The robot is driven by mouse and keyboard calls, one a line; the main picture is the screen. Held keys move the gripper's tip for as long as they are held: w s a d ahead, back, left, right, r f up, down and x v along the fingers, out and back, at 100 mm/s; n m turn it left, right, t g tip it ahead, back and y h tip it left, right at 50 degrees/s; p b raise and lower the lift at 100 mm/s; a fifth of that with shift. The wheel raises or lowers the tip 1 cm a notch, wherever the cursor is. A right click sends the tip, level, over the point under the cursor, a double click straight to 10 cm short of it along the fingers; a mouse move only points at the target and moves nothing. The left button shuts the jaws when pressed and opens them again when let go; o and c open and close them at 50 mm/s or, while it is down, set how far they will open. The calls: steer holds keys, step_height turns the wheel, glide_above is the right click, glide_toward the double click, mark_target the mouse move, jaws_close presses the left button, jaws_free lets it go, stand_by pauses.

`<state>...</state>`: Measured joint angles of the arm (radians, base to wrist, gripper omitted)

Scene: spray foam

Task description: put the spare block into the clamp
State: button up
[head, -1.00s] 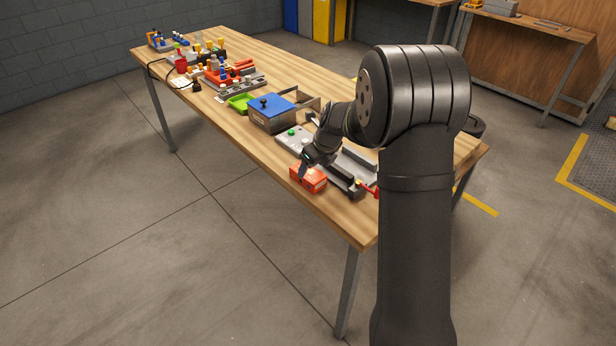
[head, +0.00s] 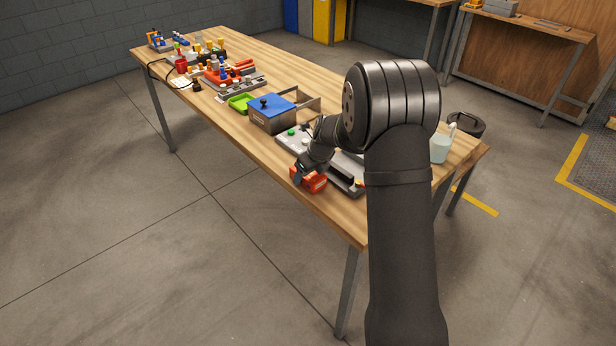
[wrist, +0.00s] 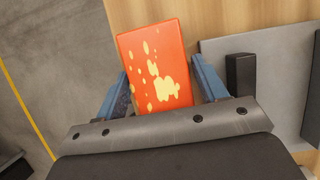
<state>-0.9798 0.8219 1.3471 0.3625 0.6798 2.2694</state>
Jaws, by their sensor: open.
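The spare block, an orange-red block with yellow foam-like spots, lies near the table's front edge in the head view (head: 316,185). It also fills the middle of the wrist view (wrist: 150,45). My gripper (wrist: 160,68) is open, with one blue finger on each side of the block. Whether the fingers touch it I cannot tell. In the head view my gripper (head: 304,173) is down at the block. What seems to be the clamp, a grey fixture with dark bars (head: 346,184), stands just right of the block, partly hidden by my arm. Its grey plate (wrist: 275,55) shows in the wrist view.
A grey panel with a green button (head: 291,132) lies behind my gripper. A grey box with a blue lid (head: 272,110) and a green tray (head: 239,103) are farther left. A pale cup (head: 440,148) stands at the right. The table's front edge is close to the block.

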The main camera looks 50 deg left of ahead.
steer(key=shift+f, duration=0.25)
steer(key=c, duration=1.3)
steer(key=shift+r, duration=0.1)
